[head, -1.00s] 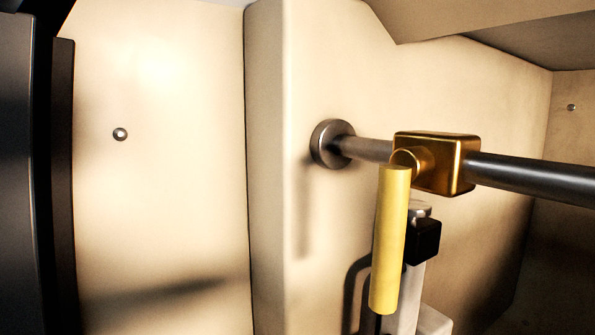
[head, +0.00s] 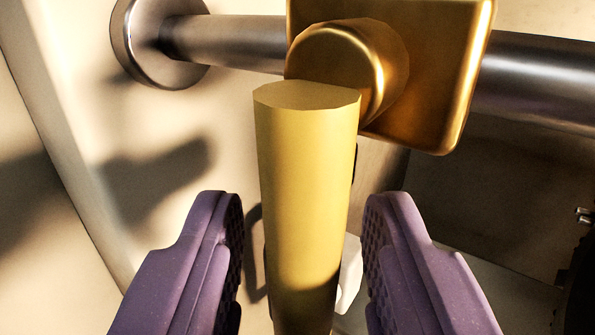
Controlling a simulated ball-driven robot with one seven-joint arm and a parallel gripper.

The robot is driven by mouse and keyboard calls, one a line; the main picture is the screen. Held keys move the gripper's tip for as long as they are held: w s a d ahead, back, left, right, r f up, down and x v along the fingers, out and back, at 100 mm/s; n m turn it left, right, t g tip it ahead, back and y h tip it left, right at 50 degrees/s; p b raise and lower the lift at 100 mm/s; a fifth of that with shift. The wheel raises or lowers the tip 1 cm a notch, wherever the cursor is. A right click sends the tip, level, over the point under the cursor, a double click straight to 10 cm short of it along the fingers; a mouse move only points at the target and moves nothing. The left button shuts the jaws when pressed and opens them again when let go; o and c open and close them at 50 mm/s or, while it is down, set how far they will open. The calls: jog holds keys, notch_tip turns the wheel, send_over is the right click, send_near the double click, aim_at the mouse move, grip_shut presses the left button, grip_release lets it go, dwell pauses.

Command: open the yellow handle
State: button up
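The yellow handle (head: 305,190) hangs down, close in front of the camera, in the middle of the view. Its top end sits against the round hub of a brass valve body (head: 440,70) on a metal pipe. My gripper (head: 305,245) is open, with one purple finger on each side of the handle's lower part. A gap shows between each finger pad and the handle. The handle's bottom end is out of the frame.
The grey pipe (head: 225,42) runs across the top, from a round wall flange (head: 135,45) at left through the valve to the right. A pale wall stands behind. A white part (head: 349,275) shows partly behind the handle.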

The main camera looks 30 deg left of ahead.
jog(key=shift+w+a, duration=0.1)
jog(key=shift+w, duration=0.1)
grip_shut()
dwell(0.3)
jog(key=shift+d+r+n+g+h+b, duration=0.55)
jog(key=shift+n+h, duration=0.45)
jog(key=shift+n, duration=0.35)
jog(key=shift+d+r+n+g+h+b, duration=0.25)
jog(key=shift+d+n+g+h+b, duration=0.25)
jog(key=shift+d+n+h, duration=0.6)
jog(key=shift+d+r+n+g+h+b, duration=0.4)
jog(key=shift+n+g+h, duration=0.4)
jog(key=shift+n, duration=0.75)
